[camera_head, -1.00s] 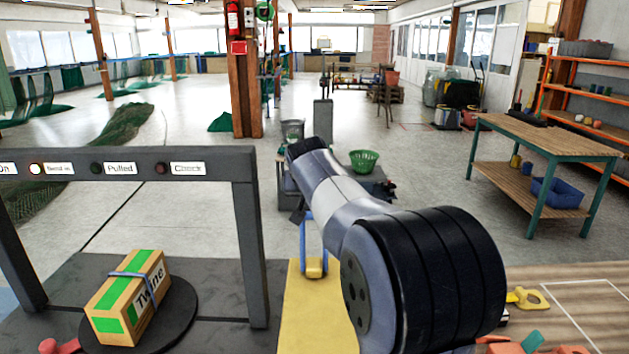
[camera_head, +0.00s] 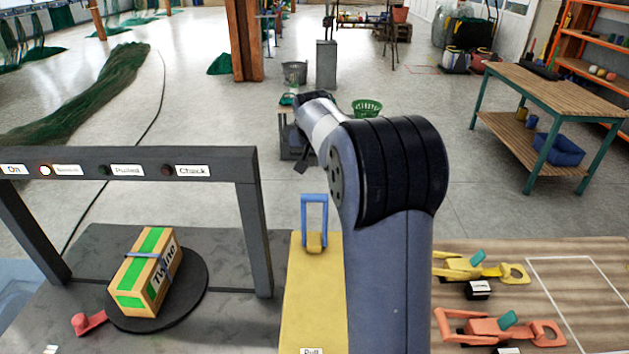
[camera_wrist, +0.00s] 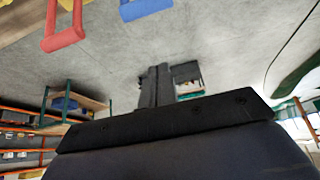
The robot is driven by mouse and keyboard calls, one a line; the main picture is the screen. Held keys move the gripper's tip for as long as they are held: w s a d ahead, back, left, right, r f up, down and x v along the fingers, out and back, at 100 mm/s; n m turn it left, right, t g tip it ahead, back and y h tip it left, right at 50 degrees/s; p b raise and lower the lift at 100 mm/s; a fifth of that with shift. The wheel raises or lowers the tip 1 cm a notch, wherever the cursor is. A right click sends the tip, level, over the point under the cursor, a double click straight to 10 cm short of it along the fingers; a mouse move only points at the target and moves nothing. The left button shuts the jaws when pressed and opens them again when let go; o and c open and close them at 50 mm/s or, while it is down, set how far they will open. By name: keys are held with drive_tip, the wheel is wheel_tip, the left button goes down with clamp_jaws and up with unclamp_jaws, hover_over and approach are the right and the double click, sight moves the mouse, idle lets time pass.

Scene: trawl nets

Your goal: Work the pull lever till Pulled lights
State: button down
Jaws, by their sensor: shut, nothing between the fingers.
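The pull lever (camera_head: 314,212) is a blue U-shaped handle standing upright on a yellow plate (camera_head: 316,295) labelled Pull. In the wrist view, a blue bar at the top edge (camera_wrist: 146,8) looks like its handle, cut off by the frame. My gripper (camera_wrist: 155,84) is shut and empty, held in the air apart from the lever; in the head view my arm hides most of it. On the dark frame (camera_head: 200,158), the Pulled lamp (camera_head: 104,170) is dark. The lamp left of it (camera_head: 46,170) is lit white. The Check lamp (camera_head: 167,170) is unlit.
A Twine box (camera_head: 146,272) sits on a round black plate (camera_head: 193,303) under the frame, beside a red knob (camera_head: 88,322). Yellow (camera_head: 470,267) and red (camera_head: 495,328) clamps lie on the wooden top at right.

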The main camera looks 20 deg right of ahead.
wheel_tip(320, 180, down, 9)
drive_tip(key=w+p, duration=0.1)
drive_tip(key=p, duration=0.3)
drive_tip(key=shift+d+f, duration=0.2)
idle(0.5)
drive_tip(key=shift+s+f+b, duration=0.1)
drive_tip(key=shift+f+b, duration=0.05)
drive_tip(key=shift+b, duration=0.55)
drive_tip(key=shift+s+a+b, duration=0.15)
drive_tip(key=shift+s+b, duration=0.1)
drive_tip(key=shift+b, duration=0.1)
drive_tip(key=shift+t+b, duration=0.3)
